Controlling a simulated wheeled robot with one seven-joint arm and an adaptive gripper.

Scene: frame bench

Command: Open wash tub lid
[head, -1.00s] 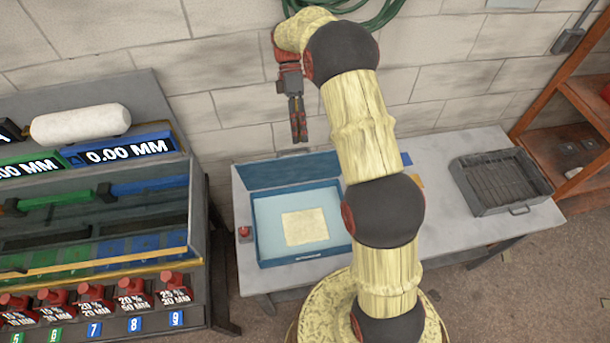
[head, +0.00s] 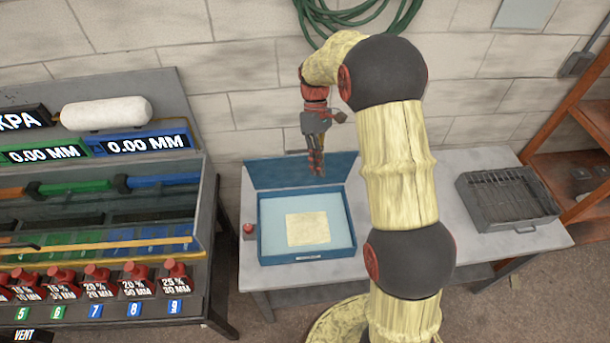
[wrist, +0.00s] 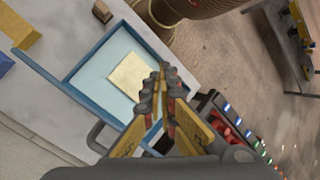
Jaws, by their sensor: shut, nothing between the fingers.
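The wash tub (head: 345,232) is a blue open box on the grey bench, with a pale blue inside and a cream square lying in it. Its blue lid (head: 280,172) stands raised along the back edge, tilted up and away from the opening. The tub's rim also shows in the wrist view (wrist: 67,88). My gripper (head: 316,170) is shut and empty, pointing down in front of or above the lid's right part. I cannot tell whether it touches the lid. In the wrist view, the closed fingers (wrist: 165,85) cover part of the tub.
A red button (head: 249,229) sits left of the tub. A grey metal tray (head: 508,200) with a handle stands at the bench's right. A panel rack with red knobs (head: 97,273) stands left of the bench. Wooden shelves (head: 570,160) are at the right.

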